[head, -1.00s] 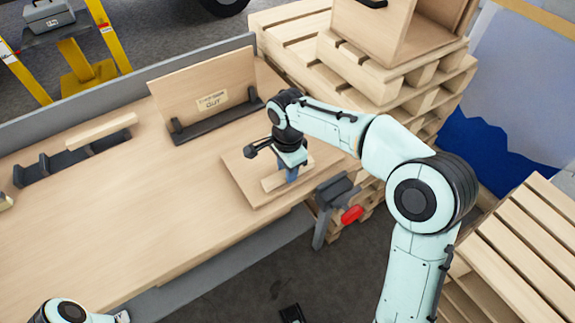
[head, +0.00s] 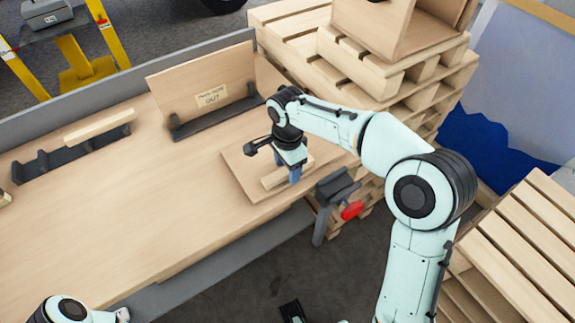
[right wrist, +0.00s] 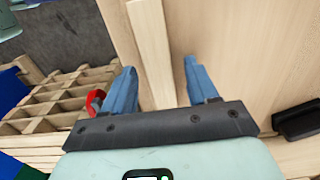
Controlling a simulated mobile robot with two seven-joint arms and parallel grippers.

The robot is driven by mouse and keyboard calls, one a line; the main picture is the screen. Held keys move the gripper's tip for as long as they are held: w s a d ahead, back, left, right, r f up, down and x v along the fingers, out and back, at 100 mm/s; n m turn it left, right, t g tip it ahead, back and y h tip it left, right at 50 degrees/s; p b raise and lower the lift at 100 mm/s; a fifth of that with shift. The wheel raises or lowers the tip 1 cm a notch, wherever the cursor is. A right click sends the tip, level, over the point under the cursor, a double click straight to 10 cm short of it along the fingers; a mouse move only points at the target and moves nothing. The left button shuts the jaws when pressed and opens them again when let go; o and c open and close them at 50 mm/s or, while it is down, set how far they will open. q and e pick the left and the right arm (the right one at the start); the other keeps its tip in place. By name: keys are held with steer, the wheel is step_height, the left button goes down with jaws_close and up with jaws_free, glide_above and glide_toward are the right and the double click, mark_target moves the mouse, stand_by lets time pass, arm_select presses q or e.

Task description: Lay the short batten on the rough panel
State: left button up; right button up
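The short batten (head: 271,181) is a pale wood strip lying flat on the rough panel (head: 236,163). The panel is a thin wooden board near the bench's right front corner. My right gripper (head: 290,172) is over the batten with its blue fingers pointing down. In the right wrist view, the fingers (right wrist: 159,68) are spread, one on each side of the batten (right wrist: 151,45), with a gap to both. My left arm shows only in part at the lower left, and its gripper is out of view.
Another batten (head: 98,127) rests on a dark rack (head: 60,164) at the bench's left. An upright board with a label (head: 205,80) stands in a dark holder behind the panel. A clamp with a red handle (head: 352,210) is at the bench's right edge. The bench middle is clear.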

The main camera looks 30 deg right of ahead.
step_height(320, 180, up, 13)
steer(key=p, duration=0.2)
steer(key=shift+r+p, duration=0.2)
steer(key=shift+p, duration=0.2)
stand_by(0.3)
